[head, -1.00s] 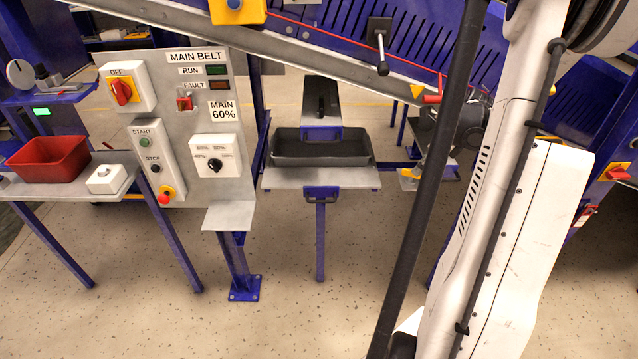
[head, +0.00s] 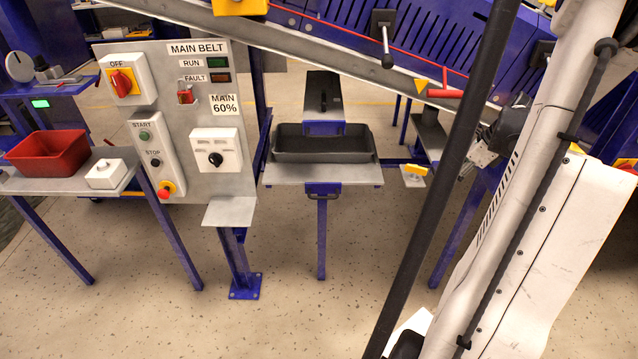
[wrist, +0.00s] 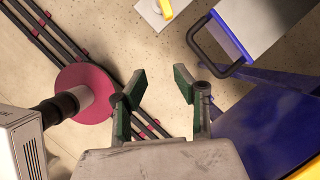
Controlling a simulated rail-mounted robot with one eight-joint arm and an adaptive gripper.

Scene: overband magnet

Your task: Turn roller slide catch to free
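A yellow handle (head: 415,169) sits on a small pale plate (head: 413,181) right of the grey tray; it looks like the roller slide catch, but no label is readable. A yellow piece (wrist: 167,8) on a pale plate (wrist: 152,16), apparently the same one, shows at the top edge of the wrist view, partly cut off. My gripper (wrist: 160,84) is open with nothing between its green-padded fingers, apart from the yellow piece. In the head view my gripper (head: 474,160) is right of the handle, partly hidden by the dark bar.
The grey tray (head: 282,156) stands on a metal shelf. A control panel (head: 225,185) is to its left. In the wrist view, a blue frame (wrist: 262,118) and a black-handled plate (wrist: 235,28) lie right; a red disc (wrist: 88,92) lies left. Floor shows between.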

